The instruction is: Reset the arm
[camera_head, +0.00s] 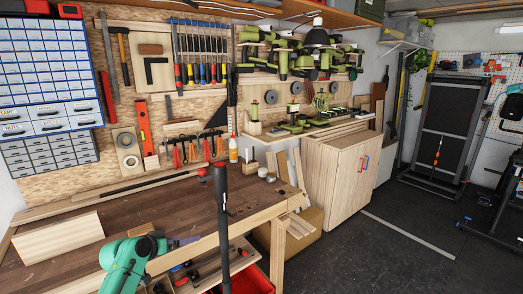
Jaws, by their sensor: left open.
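My left arm comes in at the bottom left as a green link over the front edge of the wooden workbench (130,215). My left gripper (183,242) is small and dark at the end of this arm, above the bench's front edge. It is open, and I see nothing held in it. My right gripper is not in view.
A pale wooden board (58,238) stands on the bench at the left. A dark upright bar (222,215) rises in front of the bench. A red bin (250,282) sits below. A wooden cabinet (335,180) stands right; the floor (400,255) there is mostly clear.

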